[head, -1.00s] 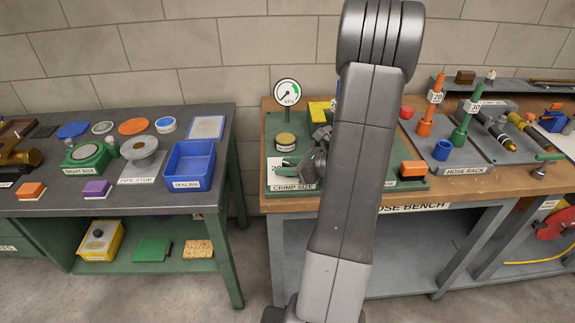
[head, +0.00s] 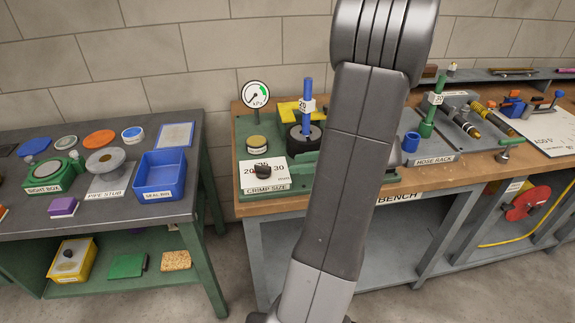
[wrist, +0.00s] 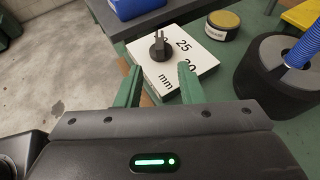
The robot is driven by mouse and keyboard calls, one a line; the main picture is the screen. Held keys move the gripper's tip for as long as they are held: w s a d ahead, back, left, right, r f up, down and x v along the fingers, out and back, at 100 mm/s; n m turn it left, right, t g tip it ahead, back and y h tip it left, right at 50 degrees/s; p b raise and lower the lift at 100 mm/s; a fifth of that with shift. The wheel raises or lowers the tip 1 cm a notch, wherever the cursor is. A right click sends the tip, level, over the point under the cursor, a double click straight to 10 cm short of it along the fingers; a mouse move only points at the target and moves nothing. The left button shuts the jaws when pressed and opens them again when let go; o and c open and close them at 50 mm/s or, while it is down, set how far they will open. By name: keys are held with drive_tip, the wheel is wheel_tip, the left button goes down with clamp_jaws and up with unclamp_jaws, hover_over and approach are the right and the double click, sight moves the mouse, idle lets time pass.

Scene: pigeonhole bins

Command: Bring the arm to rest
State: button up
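My arm (head: 350,160) stands upright across the middle of the head view and hides my gripper there. In the wrist view my gripper (wrist: 158,88) has its two green fingers apart with nothing held between them. Beyond the fingertips is the white crimp size plate (wrist: 190,62) with a black knob (wrist: 159,47). The plate also shows in the head view (head: 274,180), left of my arm. I cannot tell the exact height of the fingers above the bench.
A blue hose (head: 307,92) tagged 20 stands in a black round crimper (head: 301,142) beside the plate. A gauge (head: 256,96) stands behind. A blue bin (head: 161,176) sits on the left table. The hose rack (head: 440,150) is right of my arm. Floor shows between the tables.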

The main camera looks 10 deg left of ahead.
sight(265, 167)
drive_tip(key=shift+s+d+r, duration=0.1)
drive_tip(key=shift+d, duration=0.2)
drive_tip(key=shift+a, duration=0.1)
drive_tip(key=x, duration=1.4)
drive_tip(key=shift+a+r+p, duration=0.1)
drive_tip(key=shift+p, duration=0.25)
drive_tip(key=shift+d+r+m+t, duration=0.1)
drive_tip(key=shift+d+m+t, duration=0.1)
drive_tip(key=shift+m+t, duration=0.55)
drive_tip(key=shift+n, duration=0.25)
